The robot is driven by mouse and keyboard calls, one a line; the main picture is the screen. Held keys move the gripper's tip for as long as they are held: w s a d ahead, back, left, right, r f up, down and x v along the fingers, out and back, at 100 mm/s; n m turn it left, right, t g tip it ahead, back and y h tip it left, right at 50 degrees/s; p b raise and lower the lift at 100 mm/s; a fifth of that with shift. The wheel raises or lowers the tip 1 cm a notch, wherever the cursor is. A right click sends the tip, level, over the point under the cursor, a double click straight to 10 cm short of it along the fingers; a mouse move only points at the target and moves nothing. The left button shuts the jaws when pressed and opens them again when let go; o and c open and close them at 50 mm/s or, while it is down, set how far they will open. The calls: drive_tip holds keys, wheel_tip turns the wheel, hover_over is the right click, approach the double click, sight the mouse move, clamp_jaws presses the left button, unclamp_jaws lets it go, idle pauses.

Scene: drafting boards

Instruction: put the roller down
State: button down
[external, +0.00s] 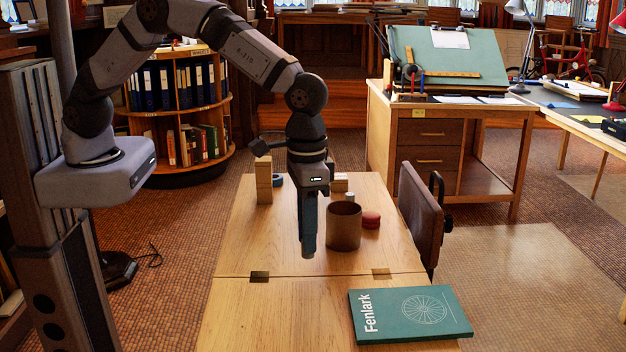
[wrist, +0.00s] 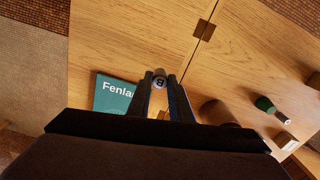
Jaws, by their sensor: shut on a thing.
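My gripper (external: 308,250) points straight down over the wooden table (external: 240,300), left of a brown cup-like cylinder (external: 344,227). In the wrist view its two dark fingers (wrist: 160,90) are shut on a small, pale, round-ended thing with a dark face, which I take to be the roller (wrist: 159,78). Only its end shows between the fingertips. In the external view the fingers hide it. I cannot tell whether it touches the table top.
A green Fenlark book (external: 410,314) lies at the front right of the table. A red round thing (external: 371,219) sits right of the brown cylinder. The front left of the table is clear.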

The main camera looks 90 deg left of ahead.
drive_tip(key=shift+f+p, duration=0.8)
drive_tip(key=shift+f, duration=3.8)
drive_tip(key=shift+f, duration=0.15)
drive_tip(key=shift+f, duration=0.1)
drive_tip(key=c, duration=1.6)
unclamp_jaws()
